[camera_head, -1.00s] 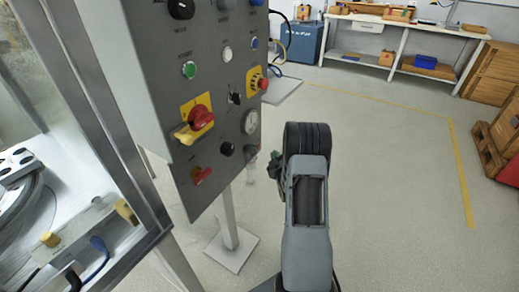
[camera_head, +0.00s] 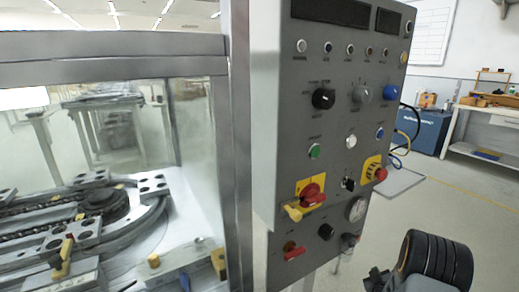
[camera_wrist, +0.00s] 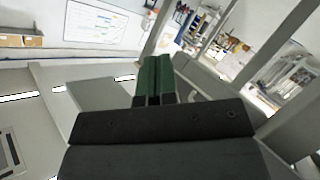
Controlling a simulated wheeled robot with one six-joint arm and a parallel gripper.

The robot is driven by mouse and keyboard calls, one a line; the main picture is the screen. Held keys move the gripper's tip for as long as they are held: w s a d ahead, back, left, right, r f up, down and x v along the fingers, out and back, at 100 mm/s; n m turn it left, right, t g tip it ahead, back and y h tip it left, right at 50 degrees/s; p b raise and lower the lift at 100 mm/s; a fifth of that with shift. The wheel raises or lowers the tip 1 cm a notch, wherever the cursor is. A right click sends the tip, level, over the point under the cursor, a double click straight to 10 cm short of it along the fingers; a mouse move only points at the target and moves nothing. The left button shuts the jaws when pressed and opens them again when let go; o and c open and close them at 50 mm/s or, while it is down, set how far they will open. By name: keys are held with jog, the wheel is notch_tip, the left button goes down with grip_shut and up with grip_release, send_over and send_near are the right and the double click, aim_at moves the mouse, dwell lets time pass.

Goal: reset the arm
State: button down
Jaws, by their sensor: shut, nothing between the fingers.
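My gripper (camera_wrist: 153,80) shows in the wrist view with its two green fingers side by side, touching and with nothing between them. The wrist view looks tilted, with walls and a whiteboard (camera_wrist: 97,22) beyond the fingers. In the head view part of my arm shows at the lower right, and the fingers cannot be made out there. The arm stands to the right of the grey control panel (camera_head: 330,120), apart from it in the picture.
The panel carries a red switch on a yellow plate (camera_head: 306,197), a green button (camera_head: 315,151) and several knobs. At left is a glazed enclosure (camera_head: 120,68) with a ring track (camera_head: 160,230) inside. A blue cabinet (camera_head: 427,130) and a workbench (camera_head: 487,160) stand behind at right. Floor is open between.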

jog(key=s+a+r+m+g+y+p, duration=0.2)
jog(key=s+a+m+g+p, duration=0.15)
jog(key=s+g, duration=0.3)
jog(key=s+a+r+g+y+p, duration=0.1)
jog(key=s+a+r+p, duration=0.4)
jog(key=r, duration=0.9)
jog(key=s+a+r+g+y+p, duration=0.1)
jog(key=s+a+r+p, duration=0.4)
jog(key=a+r, duration=0.6)
jog(key=s+a+r+g+y+p, duration=0.1)
jog(key=s+a+r+p, duration=0.4)
jog(key=r, duration=1.2)
jog(key=a+p, duration=0.3)
jog(key=p, duration=0.1)
jog(key=shift+s, duration=0.2)
jog(key=shift+g, duration=0.25)
